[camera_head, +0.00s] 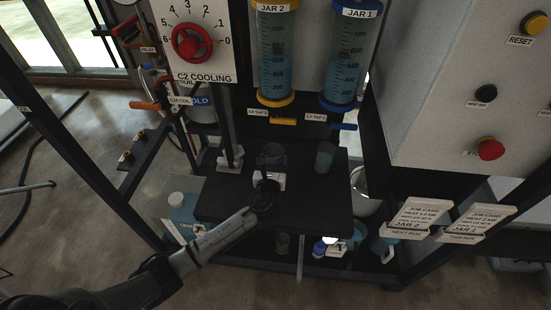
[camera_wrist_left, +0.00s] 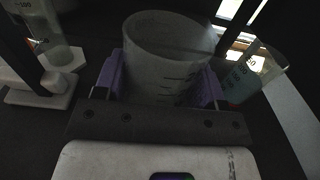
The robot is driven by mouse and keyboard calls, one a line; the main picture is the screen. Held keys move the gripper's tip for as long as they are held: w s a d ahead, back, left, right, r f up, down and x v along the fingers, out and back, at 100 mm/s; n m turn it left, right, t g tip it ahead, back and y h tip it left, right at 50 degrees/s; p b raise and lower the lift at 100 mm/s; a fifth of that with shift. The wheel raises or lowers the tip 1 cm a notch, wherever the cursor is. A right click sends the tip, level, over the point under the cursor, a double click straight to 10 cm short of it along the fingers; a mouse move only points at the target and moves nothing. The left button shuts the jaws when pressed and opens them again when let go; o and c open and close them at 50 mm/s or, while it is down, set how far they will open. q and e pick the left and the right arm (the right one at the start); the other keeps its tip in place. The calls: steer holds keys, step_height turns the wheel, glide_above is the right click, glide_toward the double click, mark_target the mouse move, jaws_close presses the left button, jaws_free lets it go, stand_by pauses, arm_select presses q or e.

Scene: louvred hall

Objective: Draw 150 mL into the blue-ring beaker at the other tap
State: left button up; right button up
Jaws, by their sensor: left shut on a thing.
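My left gripper (camera_head: 268,181) is shut on a clear beaker (camera_head: 272,153) on the black shelf (camera_head: 225,205), below the yellow-capped JAR 2 (camera_head: 276,55). In the left wrist view the gripper's purple pads (camera_wrist_left: 160,92) clasp this beaker (camera_wrist_left: 165,50), which looks empty; no ring colour can be made out. A second beaker (camera_head: 325,157) with bluish liquid stands to its right, below the blue-capped JAR 1 (camera_head: 347,55); it also shows in the left wrist view (camera_wrist_left: 258,76). The yellow tap handle (camera_head: 286,121) and blue tap handle (camera_head: 343,126) sit under the jars. My right gripper is out of view.
A post with a white foot (camera_head: 230,158) stands left of the held beaker. A C2 COOLING dial (camera_head: 187,43) hangs upper left. A grey panel with buttons (camera_head: 440,80) is at right, above job cards (camera_head: 420,215). Bottles and a white bucket (camera_head: 365,195) sit lower.

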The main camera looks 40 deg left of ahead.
mark_target(274, 153)
arm_select(q)
steer(key=b+x, duration=0.2)
steer(key=x, duration=0.4)
steer(key=shift+w+a, duration=0.2)
steer(key=shift+w, duration=0.05)
step_height(274, 153, down, 4)
steer(key=b, duration=0.3)
steer(key=shift+r, duration=0.15)
steer(key=shift+s+r, duration=0.1)
steer(key=o, duration=0.9)
